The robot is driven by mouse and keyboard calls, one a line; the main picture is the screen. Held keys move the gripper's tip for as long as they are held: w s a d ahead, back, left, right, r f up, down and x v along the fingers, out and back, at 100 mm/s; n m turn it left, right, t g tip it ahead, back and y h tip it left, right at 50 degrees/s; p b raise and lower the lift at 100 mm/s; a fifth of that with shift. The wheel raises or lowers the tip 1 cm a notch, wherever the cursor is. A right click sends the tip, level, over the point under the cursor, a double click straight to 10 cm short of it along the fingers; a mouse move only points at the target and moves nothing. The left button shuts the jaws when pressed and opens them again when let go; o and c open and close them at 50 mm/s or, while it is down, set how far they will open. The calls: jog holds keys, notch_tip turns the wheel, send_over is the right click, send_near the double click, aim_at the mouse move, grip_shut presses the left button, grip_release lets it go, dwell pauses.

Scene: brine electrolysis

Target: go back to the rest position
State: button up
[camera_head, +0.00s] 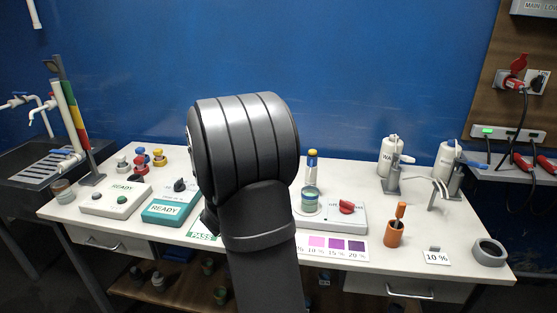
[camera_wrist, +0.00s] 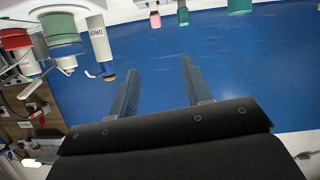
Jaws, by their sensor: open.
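My gripper (camera_wrist: 158,88) shows in the wrist view with its two fingers spread wide apart. Nothing is between them, and a blue wall lies behind them. In the head view my dark grey arm rises through the middle of the picture and hides the gripper and the centre of the white table (camera_head: 340,272). No object is seen in my grasp.
Two boxes marked READY (camera_head: 118,198) (camera_head: 170,207) stand left of my arm. A device with a red knob (camera_head: 346,207), an orange cup (camera_head: 394,234), white bottles (camera_head: 390,157) and a grey ring (camera_head: 489,252) stand right. A sink (camera_head: 40,170) is at far left.

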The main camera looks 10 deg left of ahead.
jog(key=x, duration=1.5)
jog(key=shift+w, duration=0.2)
